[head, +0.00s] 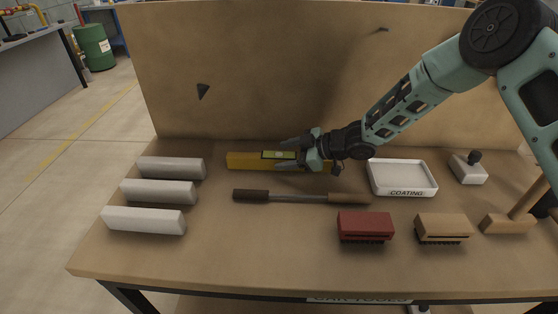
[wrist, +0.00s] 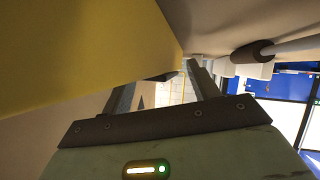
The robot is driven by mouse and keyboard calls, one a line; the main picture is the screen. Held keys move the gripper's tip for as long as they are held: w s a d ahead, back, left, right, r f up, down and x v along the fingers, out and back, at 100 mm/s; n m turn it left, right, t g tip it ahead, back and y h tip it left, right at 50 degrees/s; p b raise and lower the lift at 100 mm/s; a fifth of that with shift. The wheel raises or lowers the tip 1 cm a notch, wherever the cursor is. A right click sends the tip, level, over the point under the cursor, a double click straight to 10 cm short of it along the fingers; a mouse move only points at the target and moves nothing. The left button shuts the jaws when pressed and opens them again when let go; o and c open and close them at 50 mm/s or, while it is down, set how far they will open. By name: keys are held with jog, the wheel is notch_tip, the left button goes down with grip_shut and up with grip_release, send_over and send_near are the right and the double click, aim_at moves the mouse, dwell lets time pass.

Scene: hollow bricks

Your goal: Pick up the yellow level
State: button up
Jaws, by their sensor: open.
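The yellow level (head: 243,161) lies lengthwise near the back of the bench, close to the upright board. A green-edged vial window shows near its middle. My gripper (head: 281,154) reaches in from the right over the level's right half, with its fingers apart and pointing left. In the wrist view, the level (wrist: 75,50) fills the upper left as a large yellow face, very close to the fingers (wrist: 165,82). The fingers are open there. I cannot tell whether they touch the level or whether it lies between them.
A long dark-handled tool (head: 300,197) lies just in front of the level. Several pale blocks (head: 160,192) lie at left. A white tray (head: 402,190) marked COATING stands at right, with a red brush (head: 365,225) and a tan brush (head: 443,226) in front. The board (head: 250,70) closes the back.

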jog(key=shift+a, duration=0.1)
jog(key=c, duration=1.3)
